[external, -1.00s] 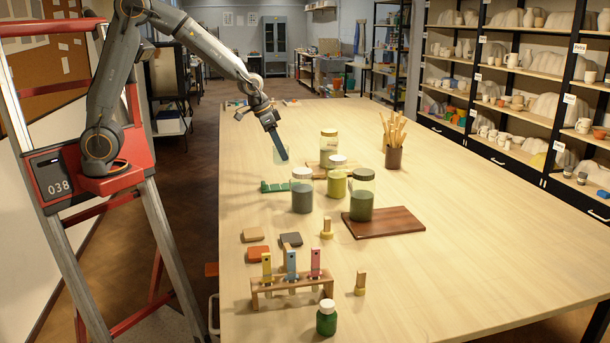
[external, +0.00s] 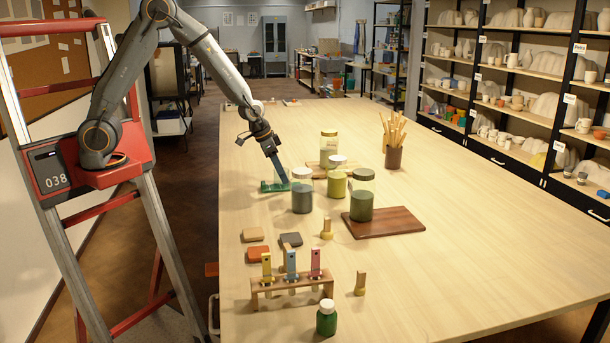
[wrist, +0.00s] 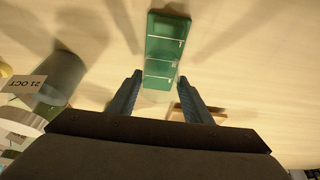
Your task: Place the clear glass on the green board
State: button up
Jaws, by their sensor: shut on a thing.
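My gripper (external: 283,180) is shut on the clear glass (external: 278,174), a faint see-through shape that is hard to make out. The green board (external: 266,187) lies on the table under and just left of the fingertips. In the wrist view the green board (wrist: 165,47) shows thin pale cross lines and lies beyond my two fingers (wrist: 160,95). The glass between the fingers barely shows there. I cannot tell whether it touches the board.
A jar of grey-blue powder (external: 302,193) stands close to the right of the gripper, with a yellow-green jar (external: 336,183) and a dark green jar (external: 362,198) beyond. A labelled jar (wrist: 62,75) is at the left in the wrist view. The table's left edge is near.

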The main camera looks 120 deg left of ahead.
jog(key=shift+f, duration=0.2)
jog(key=o, duration=1.2)
jog(key=shift+r, duration=0.45)
jog(key=b+v, duration=0.2)
jog(key=v, duration=0.9)
jog(key=shift+s+d+r, duration=0.1)
jog(key=shift+d+r, duration=0.05)
jog(key=shift+r, duration=0.05)
